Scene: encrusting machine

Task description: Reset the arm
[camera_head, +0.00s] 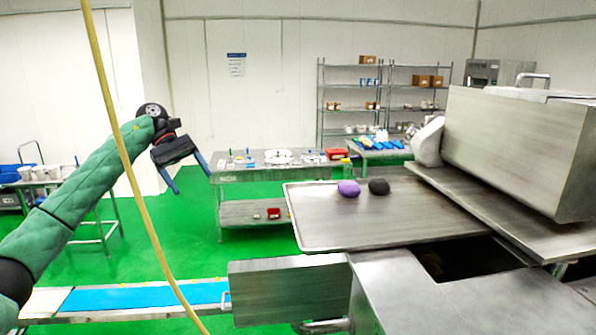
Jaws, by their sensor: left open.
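My left arm (80,205), in a green quilted sleeve, reaches up from the lower left. The gripper is well clear of the tray and the machine. My right gripper is not in view.
A metal tray (330,225) holds a purple lump (348,188) and a black lump (379,186). The steel machine (520,145) fills the right side. A blue conveyor belt (145,297) runs at the lower left. A yellow hose (127,160) passes in front of my left arm.

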